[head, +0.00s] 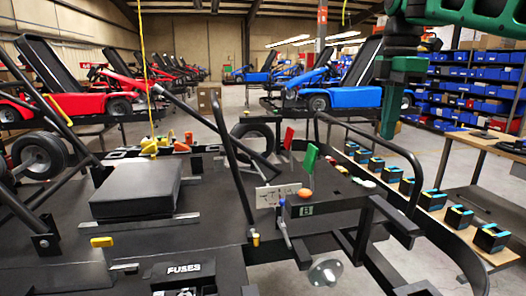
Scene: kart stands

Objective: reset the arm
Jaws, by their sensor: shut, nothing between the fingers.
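My gripper (389,132), green and black, hangs at the upper right of the head view and points down. Its fingers are together and hold nothing. It shows above the black tubular frame of a kart stand and in front of the blue bins. My green arm comes in from the top right corner. The rest of the arm is out of view. I cannot tell how far the fingertips are from the frame below.
Below are a black seat pad (136,189), a box marked B (320,205) with a green flag (309,158), and a red flag (288,138). Several black-and-blue blocks line a ledge at right. A wooden workbench (492,145) stands at far right. Karts stand behind.

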